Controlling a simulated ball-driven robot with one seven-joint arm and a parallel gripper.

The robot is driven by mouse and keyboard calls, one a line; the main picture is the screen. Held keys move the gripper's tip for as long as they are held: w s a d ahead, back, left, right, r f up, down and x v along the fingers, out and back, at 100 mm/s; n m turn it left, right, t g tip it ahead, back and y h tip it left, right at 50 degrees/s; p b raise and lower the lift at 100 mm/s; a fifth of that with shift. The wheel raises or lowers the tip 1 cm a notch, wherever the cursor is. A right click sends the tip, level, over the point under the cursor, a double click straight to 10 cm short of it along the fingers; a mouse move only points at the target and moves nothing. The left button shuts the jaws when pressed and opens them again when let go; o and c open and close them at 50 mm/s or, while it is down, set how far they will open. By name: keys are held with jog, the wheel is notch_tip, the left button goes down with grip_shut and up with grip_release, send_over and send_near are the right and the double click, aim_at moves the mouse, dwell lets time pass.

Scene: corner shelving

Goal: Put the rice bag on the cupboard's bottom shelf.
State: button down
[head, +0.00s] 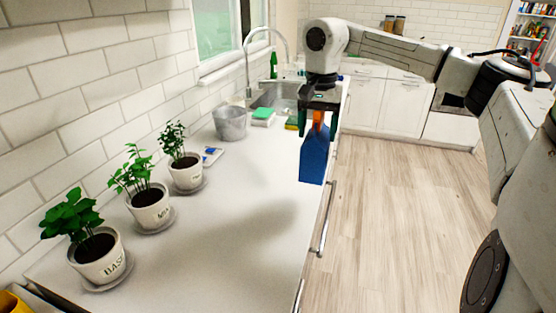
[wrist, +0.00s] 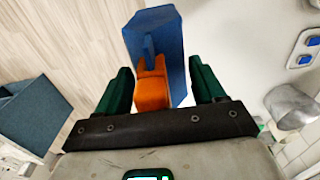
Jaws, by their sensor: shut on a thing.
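My gripper (head: 319,100) is shut on a blue bottle (head: 313,155) with an orange top and holds it in the air over the counter's front edge. In the wrist view the orange top (wrist: 152,88) lies between the green fingers of my gripper (wrist: 162,85), with the blue body beyond it. The bottle looks like a spray bottle; I cannot make out a rice bag in either view. An open cupboard with shelves (head: 520,45) holding small coloured items shows at the far top right, partly cut off; its bottom shelf cannot be made out.
A white counter (head: 230,230) bears several potted herbs (head: 150,205), a grey bucket (head: 230,123) and sponges (head: 263,115) by the sink (head: 275,93). Handles (head: 325,225) jut from the counter front. A dark blue box-like thing (wrist: 35,115) shows in the wrist view.

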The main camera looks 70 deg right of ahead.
jog(key=w+d+f+p, duration=0.1)
jog(key=w+f+p, duration=0.2)
jog(key=w+f, duration=0.6)
jog(key=shift+w+d+f, duration=0.3)
jog(key=shift+w+f, duration=0.05)
jog(key=shift+f, duration=0.65)
jog(key=shift+f, duration=0.15)
jog(key=shift+c, duration=0.6)
grip_release()
notch_tip(320, 180, up, 12)
jog(key=b, duration=0.2)
